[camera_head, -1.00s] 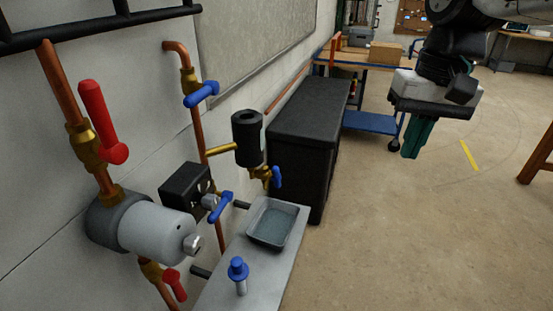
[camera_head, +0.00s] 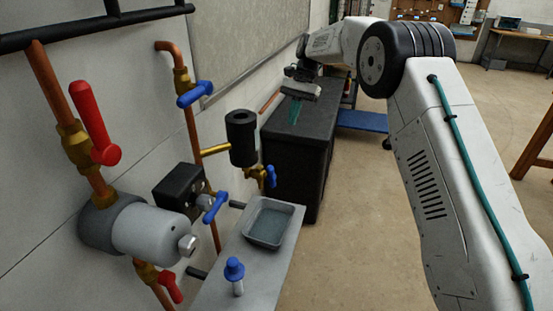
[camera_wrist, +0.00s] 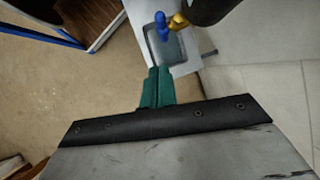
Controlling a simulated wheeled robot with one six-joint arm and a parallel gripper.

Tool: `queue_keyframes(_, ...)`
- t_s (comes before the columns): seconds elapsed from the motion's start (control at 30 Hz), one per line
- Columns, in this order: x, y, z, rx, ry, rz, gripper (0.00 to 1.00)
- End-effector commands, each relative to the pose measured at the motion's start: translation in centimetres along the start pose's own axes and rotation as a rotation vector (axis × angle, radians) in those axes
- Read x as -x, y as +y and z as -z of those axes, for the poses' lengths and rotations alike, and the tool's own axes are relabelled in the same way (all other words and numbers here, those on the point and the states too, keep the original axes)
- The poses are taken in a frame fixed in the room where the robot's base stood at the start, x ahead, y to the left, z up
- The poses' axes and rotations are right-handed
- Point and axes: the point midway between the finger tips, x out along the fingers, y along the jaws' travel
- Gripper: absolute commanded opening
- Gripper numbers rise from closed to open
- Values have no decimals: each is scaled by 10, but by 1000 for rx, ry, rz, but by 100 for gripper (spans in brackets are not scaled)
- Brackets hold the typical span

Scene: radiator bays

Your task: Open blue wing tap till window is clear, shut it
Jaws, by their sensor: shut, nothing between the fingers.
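A small blue wing tap (camera_head: 271,176) sits on a brass fitting below a black cylinder (camera_head: 242,138), above a grey tray (camera_head: 250,238). The tap also shows in the wrist view (camera_wrist: 161,27), with the tray (camera_wrist: 152,48) beneath it. Other blue handles are on the upper pipe (camera_head: 194,93) and beside a black box (camera_head: 215,207). I cannot make out a window clearly. My gripper (camera_head: 295,113) has teal fingers, shut and empty, above and beyond the tap, apart from it. The fingers also show in the wrist view (camera_wrist: 157,82), pointing toward the tray.
Red levers (camera_head: 95,125) and a grey pump (camera_head: 150,234) stand at the left by the wall. A blue-capped item (camera_head: 234,270) stands on the shelf (camera_head: 270,270). A black cabinet (camera_head: 290,165) lies behind the tray.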

Motion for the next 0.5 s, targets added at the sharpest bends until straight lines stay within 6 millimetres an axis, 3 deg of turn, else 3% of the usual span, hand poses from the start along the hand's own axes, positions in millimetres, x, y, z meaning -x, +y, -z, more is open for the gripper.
queue_keyframes(0.1, -13, -9, 13, -16, -20, -1, 0)
queue_keyframes(0.33, -34, -11, 16, -22, -27, -2, 0)
queue_keyframes(0.5, -68, -10, 14, -22, -28, -4, 0)
